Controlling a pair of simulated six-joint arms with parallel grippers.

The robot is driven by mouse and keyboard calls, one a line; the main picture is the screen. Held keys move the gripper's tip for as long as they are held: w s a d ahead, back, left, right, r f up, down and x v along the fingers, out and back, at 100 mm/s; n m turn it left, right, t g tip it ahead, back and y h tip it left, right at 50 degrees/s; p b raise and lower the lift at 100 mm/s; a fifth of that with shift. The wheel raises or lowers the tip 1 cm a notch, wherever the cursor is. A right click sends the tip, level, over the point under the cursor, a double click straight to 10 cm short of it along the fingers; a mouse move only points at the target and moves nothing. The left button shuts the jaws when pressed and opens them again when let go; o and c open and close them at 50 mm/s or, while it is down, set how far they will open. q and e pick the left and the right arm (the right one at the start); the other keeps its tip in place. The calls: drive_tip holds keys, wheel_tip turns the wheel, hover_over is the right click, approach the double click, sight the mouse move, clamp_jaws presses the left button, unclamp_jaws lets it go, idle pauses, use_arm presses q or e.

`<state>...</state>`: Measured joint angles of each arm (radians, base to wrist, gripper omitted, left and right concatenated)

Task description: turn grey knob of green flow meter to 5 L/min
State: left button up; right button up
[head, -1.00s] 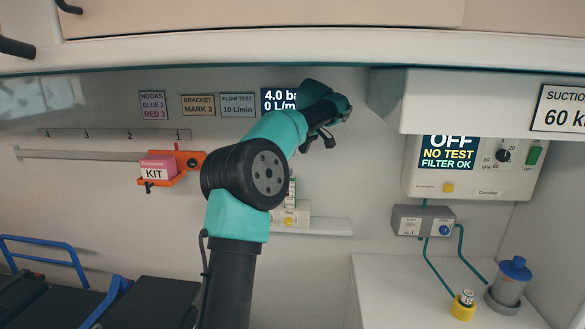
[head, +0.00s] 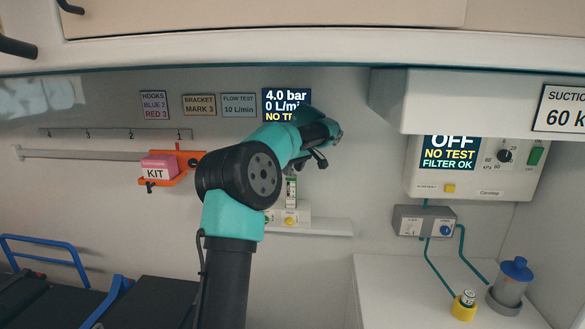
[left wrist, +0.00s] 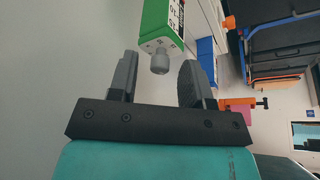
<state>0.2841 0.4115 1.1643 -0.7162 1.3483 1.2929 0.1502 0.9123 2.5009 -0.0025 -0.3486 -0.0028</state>
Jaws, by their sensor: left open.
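The green flow meter (left wrist: 165,22) shows at the top of the left wrist view, with its grey knob (left wrist: 160,62) at its near end. My left gripper (left wrist: 158,66) is open, with the knob between and slightly beyond its fingertips; I see no contact. In the head view my left gripper (head: 320,159) is in front of the wall, and my arm hides most of the meter; a green and white part (head: 291,190) shows below it. The display (head: 286,101) reads 4.0 bar and 0 L/min, with its lower part covered. My right gripper is not in view.
An orange bracket (head: 196,162) with a pink KIT box (head: 158,167) is left of my arm. A shelf with a yellow button (head: 290,219) is below the meter. The suction unit (head: 480,185) hangs at the right. An upper cabinet (head: 260,50) overhangs the wall.

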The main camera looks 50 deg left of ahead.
use_arm(q)
clamp_jaws()
idle(0.3)
drive_tip(key=shift+s+m, duration=0.1)
drive_tip(key=shift+m, duration=0.4)
drive_tip(key=m+t, duration=0.1)
drive_tip(key=m, duration=0.1)
drive_tip(key=m+t, duration=0.1)
drive_tip(key=m, duration=0.2)
drive_tip(key=shift+s+h, duration=0.15)
drive_tip(key=shift+h, duration=0.25)
drive_tip(key=m+h, duration=0.1)
drive_tip(key=m, duration=0.2)
drive_tip(key=m+t, duration=0.1)
drive_tip(key=m, duration=0.1)
drive_tip(key=shift+a+m+t+h, duration=0.2)
drive_tip(key=shift+m+t+h, duration=0.1)
drive_tip(key=shift+m+h, duration=0.1)
unclamp_jaws()
